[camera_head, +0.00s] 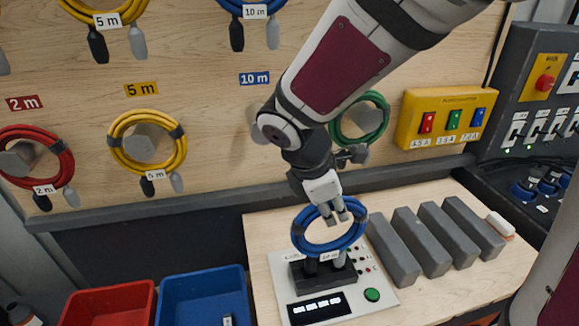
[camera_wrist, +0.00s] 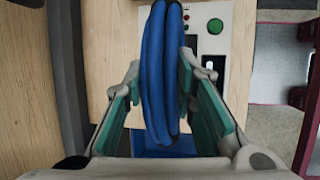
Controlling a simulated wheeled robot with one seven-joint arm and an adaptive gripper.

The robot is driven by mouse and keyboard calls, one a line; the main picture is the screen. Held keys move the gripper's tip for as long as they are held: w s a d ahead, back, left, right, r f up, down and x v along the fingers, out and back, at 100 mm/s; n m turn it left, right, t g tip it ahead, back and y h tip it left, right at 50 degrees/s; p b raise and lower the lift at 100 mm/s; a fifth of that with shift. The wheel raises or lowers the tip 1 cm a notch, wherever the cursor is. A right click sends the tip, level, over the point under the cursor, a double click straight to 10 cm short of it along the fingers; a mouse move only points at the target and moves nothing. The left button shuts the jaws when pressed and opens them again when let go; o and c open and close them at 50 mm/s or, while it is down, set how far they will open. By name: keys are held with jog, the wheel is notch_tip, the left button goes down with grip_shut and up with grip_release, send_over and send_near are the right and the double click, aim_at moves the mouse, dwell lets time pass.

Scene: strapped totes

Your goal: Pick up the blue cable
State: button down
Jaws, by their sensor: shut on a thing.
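The blue cable (camera_head: 298,238) is a coiled loop with dark ties, held upright and tilted above the tester box on the bench. My gripper (camera_head: 335,211) is shut on the top of the coil. In the wrist view the blue cable (camera_wrist: 161,80) runs between the two green-padded fingers of my gripper (camera_wrist: 160,100). The coil's lower part hangs in front of the tester (camera_head: 383,291), close to its dark block (camera_head: 313,274). I cannot tell whether the cable's connectors touch that block.
Several grey blocks (camera_head: 424,241) stand on the bench to the right. A red bin (camera_head: 108,290) and a blue bin (camera_head: 203,282) sit at the lower left. Red (camera_head: 64,157) and yellow (camera_head: 148,113) coils hang on the wooden board. A yellow switch box (camera_head: 446,103) is mounted at the right.

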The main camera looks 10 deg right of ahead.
jog(key=s+a+r, duration=0.2)
jog(key=s+a, duration=0.7)
jog(key=s, duration=0.4)
jog(key=shift+a, duration=0.25)
jog(key=shift+r, duration=0.1)
jog(key=shift+r+p, duration=1.4)
jog(key=shift+r, duration=0.2)
jog(key=shift+w, duration=0.15)
